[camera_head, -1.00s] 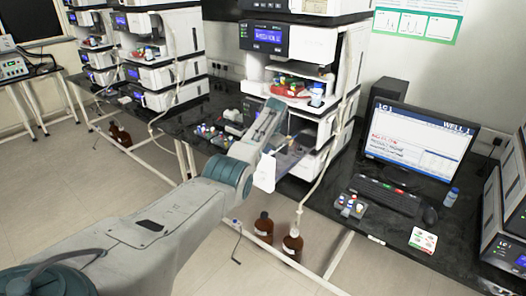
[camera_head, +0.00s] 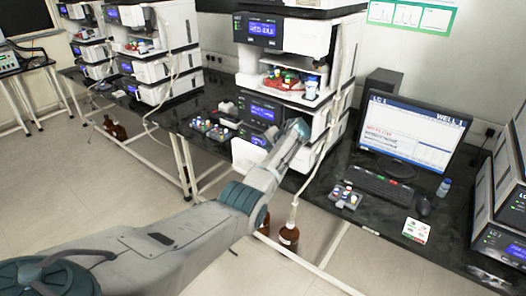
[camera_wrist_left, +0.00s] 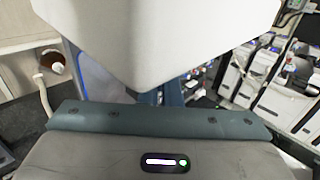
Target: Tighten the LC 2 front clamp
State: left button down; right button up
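A stack of white and dark instrument modules (camera_head: 285,85) stands on the black bench in the middle of the head view. It has blue displays and an open bay with coloured caps. I cannot read which stack is LC 2, and I cannot make out a front clamp. My left arm reaches in from the lower left, and its teal and grey end (camera_head: 298,130) is in front of the lower modules. Its fingers are hidden, so I cannot see what they touch. The left wrist view is mostly filled by a white body and a grey link with a teal band.
A monitor (camera_head: 414,135), keyboard (camera_head: 378,186) and small vial tray (camera_head: 346,196) are on the bench to the right. Brown bottles (camera_head: 289,237) stand on the floor below. A tube (camera_head: 318,165) hangs down the stack's right side. More stacks stand at left and far right.

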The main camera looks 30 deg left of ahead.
jog(key=shift+a, duration=0.2)
pick_arm(q)
jog(key=c, duration=1.6)
grip_release()
pick_arm(e)
jog(key=shift+a, duration=0.1)
pick_arm(q)
jog(key=shift+d, duration=0.1)
